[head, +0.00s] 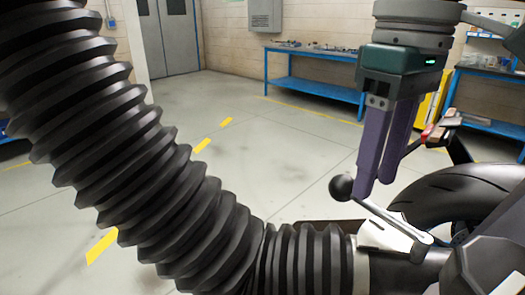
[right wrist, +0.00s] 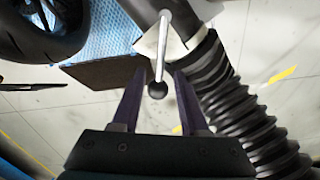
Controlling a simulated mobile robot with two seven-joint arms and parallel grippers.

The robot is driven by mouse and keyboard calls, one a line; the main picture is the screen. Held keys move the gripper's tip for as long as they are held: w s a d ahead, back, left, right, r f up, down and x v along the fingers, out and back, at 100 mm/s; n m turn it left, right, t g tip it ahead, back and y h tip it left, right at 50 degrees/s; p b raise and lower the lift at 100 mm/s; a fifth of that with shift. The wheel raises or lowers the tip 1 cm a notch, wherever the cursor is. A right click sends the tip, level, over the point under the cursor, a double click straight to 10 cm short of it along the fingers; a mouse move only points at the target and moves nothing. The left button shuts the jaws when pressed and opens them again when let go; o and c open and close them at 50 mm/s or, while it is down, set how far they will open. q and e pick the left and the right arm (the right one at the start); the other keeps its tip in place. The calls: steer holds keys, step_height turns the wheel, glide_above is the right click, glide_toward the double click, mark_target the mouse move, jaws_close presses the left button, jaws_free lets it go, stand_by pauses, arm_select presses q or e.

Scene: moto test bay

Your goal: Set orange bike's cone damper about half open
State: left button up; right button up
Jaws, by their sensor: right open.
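The cone damper's lever (head: 395,218) is a grey bar with a black ball knob (head: 342,188) at its end. It sits at a pale cone collar (head: 383,236) where the black ribbed hose ends. My right gripper (head: 375,195) points down at the lever, its purple fingers apart. In the right wrist view the knob (right wrist: 157,90) and lever (right wrist: 162,50) appear between the open fingers (right wrist: 160,75). Neither finger is visibly closed on them; contact cannot be told. The damper flap inside is hidden. My left gripper is not in view.
The thick black ribbed hose (head: 140,150) fills the left and lower middle of the head view. A motorcycle tyre (head: 455,190) is close on the right. A blue workbench (head: 315,85) stands at the back wall. The floor between is clear, with yellow dashes.

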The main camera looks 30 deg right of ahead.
step_height(320, 180, up, 8)
steer(key=shift+f, duration=0.25)
steer(key=shift+d+r, duration=0.1)
